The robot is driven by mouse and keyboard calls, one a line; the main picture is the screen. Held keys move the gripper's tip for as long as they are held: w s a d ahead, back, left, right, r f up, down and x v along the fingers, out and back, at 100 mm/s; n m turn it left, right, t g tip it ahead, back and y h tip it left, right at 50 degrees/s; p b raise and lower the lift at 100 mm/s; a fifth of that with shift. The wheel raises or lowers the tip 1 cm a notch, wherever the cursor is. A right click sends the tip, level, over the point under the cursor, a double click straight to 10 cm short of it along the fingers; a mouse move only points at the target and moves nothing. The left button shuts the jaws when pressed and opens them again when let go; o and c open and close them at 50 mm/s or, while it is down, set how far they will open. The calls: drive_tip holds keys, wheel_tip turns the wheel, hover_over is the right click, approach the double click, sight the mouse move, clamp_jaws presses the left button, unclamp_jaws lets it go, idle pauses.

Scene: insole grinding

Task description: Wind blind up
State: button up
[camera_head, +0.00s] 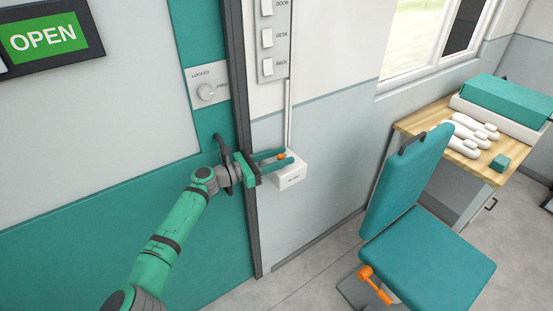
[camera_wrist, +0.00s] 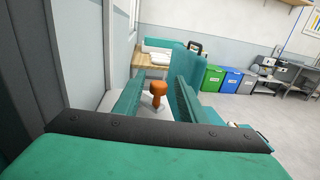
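A white box (camera_head: 290,178) with a small dark label, too small to read surely, is fixed low on the wall beside the door frame. An orange knob (camera_head: 281,156) stands on top of it. My gripper (camera_head: 287,157) reaches in from the left, with one teal finger on each side of the knob. In the wrist view the orange knob (camera_wrist: 158,88) stands upright between the two fingers, with a gap visible on both sides. My gripper is open. The blind itself is not clearly visible; the window (camera_head: 437,35) is cut off at the top.
A switch panel (camera_head: 267,40) is above the box, and a thin conduit (camera_head: 289,115) runs down to it. A teal door with a lock plate (camera_head: 207,87) is left. A teal chair (camera_head: 425,255) and wooden desk (camera_head: 415,124) stand right. Floor between box and chair is clear.

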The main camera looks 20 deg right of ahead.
drive_tip(key=shift+r, duration=0.25)
wheel_tip(320, 180, up, 3)
drive_tip(key=shift+s+f, duration=0.15)
drive_tip(key=shift+f, duration=0.05)
drive_tip(key=s+a+r, duration=0.3)
drive_tip(key=s+r, duration=0.6)
drive_tip(key=s, duration=0.4)
drive_tip(key=shift+a+r, duration=0.2)
drive_tip(key=shift+r, duration=0.2)
drive_tip(key=shift+s, duration=0.15)
